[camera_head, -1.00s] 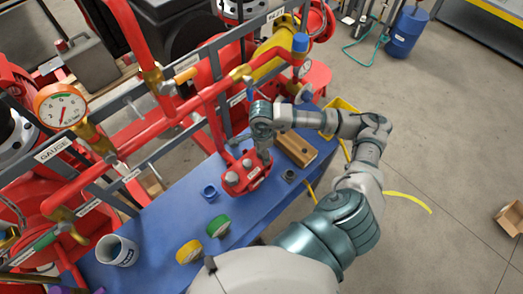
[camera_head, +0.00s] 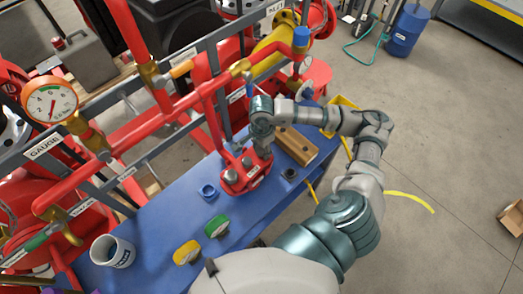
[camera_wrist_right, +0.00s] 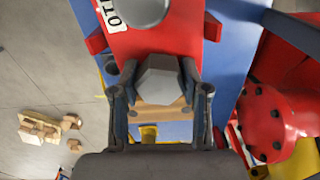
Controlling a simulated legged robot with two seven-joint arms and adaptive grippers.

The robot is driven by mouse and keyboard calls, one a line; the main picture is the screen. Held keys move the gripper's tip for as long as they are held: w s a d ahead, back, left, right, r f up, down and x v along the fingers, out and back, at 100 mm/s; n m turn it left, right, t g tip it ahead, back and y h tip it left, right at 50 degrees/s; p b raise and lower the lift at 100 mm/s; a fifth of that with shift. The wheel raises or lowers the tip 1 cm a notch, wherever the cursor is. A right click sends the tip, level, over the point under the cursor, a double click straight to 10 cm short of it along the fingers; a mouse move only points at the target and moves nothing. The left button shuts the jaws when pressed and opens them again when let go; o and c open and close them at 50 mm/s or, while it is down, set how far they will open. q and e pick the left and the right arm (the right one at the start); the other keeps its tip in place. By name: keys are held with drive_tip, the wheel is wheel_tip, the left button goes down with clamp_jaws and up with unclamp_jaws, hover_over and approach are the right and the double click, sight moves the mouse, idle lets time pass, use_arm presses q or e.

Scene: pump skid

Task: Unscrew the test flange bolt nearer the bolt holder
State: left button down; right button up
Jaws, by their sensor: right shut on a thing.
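The red test flange (camera_head: 254,182) stands on the blue bench top, with grey hex bolts on its upper face. One flange bolt (camera_head: 230,176) is free at its left. My right gripper (camera_head: 263,143) points down over the flange's far right side, towards a tan block that looks like the bolt holder (camera_head: 298,147). In the wrist view, the right gripper (camera_wrist_right: 162,100) has its fingers on either side of a hex bolt head (camera_wrist_right: 160,80) and is shut on it. Whether the bolt is raised cannot be told. My left gripper is not in view.
Red pipework with a pressure gauge (camera_head: 49,103) fills the left and back. A blue ring (camera_head: 208,191), green tape (camera_head: 217,226), yellow tape (camera_head: 187,252) and a white cup (camera_head: 112,251) stand on the bench (camera_head: 160,225). Open floor lies to the right.

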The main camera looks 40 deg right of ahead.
drive_tip(key=shift+f+n+b, duration=0.25)
drive_tip(key=shift+n+b, duration=0.35)
drive_tip(key=shift+n, duration=0.4)
drive_tip(key=shift+s+r+n+b, duration=0.1)
drive_tip(key=shift+n+b, duration=0.2)
drive_tip(key=shift+n, duration=0.4)
drive_tip(key=shift+n+b, duration=0.8)
drive_tip(key=shift+n, duration=0.3)
drive_tip(key=shift+n+b, duration=0.95)
drive_tip(key=shift+n, duration=0.45)
drive_tip(key=shift+n+b, duration=0.55)
drive_tip(key=shift+n, duration=0.25)
drive_tip(key=shift+n+b, duration=0.35)
drive_tip(key=shift+n, duration=0.25)
drive_tip(key=o, duration=1.2)
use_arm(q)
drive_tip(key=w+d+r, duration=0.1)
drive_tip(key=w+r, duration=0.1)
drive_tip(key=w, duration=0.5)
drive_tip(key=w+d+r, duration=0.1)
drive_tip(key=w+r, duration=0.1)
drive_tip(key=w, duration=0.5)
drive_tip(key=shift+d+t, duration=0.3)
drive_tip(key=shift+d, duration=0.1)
use_arm(e)
drive_tip(key=shift+o, duration=0.2)
drive_tip(key=shift+r, duration=0.1)
